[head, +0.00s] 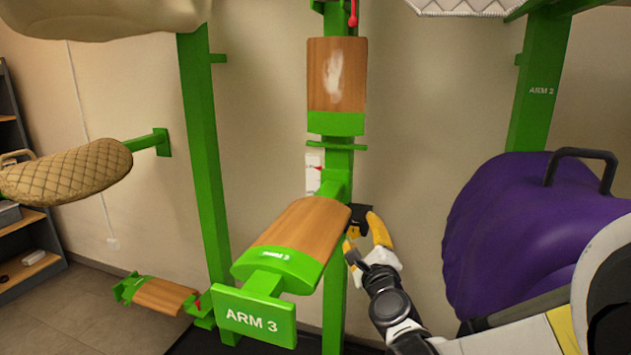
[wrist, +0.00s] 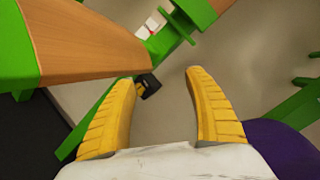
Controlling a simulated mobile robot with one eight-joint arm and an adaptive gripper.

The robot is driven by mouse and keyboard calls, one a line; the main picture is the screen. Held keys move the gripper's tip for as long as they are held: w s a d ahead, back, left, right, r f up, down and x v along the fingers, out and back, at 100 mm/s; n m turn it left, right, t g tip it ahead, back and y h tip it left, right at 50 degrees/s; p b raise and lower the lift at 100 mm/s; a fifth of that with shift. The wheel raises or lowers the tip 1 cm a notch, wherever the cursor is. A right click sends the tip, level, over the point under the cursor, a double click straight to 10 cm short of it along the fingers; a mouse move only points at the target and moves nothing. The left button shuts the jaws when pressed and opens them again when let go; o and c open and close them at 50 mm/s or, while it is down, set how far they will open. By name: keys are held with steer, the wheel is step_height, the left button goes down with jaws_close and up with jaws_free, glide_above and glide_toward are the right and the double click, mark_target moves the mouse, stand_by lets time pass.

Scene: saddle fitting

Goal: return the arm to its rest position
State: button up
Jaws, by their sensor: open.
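My gripper (head: 362,234) is right of and close beside the wooden-topped saddle rest with the green "ARM 3" plate (head: 254,316) in the head view. In the wrist view my gripper (wrist: 160,80) shows two yellow fingers spread apart, with nothing held between them. A small black piece (wrist: 148,85) shows beyond the fingertips, near the left one; I cannot tell what it belongs to. The wooden top (wrist: 95,45) of a rest fills the upper left of the wrist view. My forearm runs to the lower right in the head view.
A purple covered saddle (head: 520,225) with a black handle is close on the right. Green posts (head: 205,150) stand left, centre and right. Another wooden rest (head: 337,75) is above, one (head: 165,296) low left. A quilted tan saddle (head: 65,170) hangs left. Open wall shows between centre post and purple saddle.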

steer(key=s+n+g+y, duration=0.3)
steer(key=s+n+g, duration=0.2)
steer(key=s+n, duration=0.85)
steer(key=s+d+f+n+g+h, duration=0.2)
steer(key=s+d+f+n+g, duration=0.1)
steer(key=s, duration=0.6)
steer(key=s+d+f+n+g+h, duration=0.2)
steer(key=s+d+f+n, duration=0.3)
steer(key=s, duration=0.4)
steer(key=shift+s+d+f+n+g+h, duration=0.25)
steer(key=shift+f+n+g, duration=0.35)
steer(key=shift+f+n, duration=0.4)
steer(key=shift+r, duration=0.15)
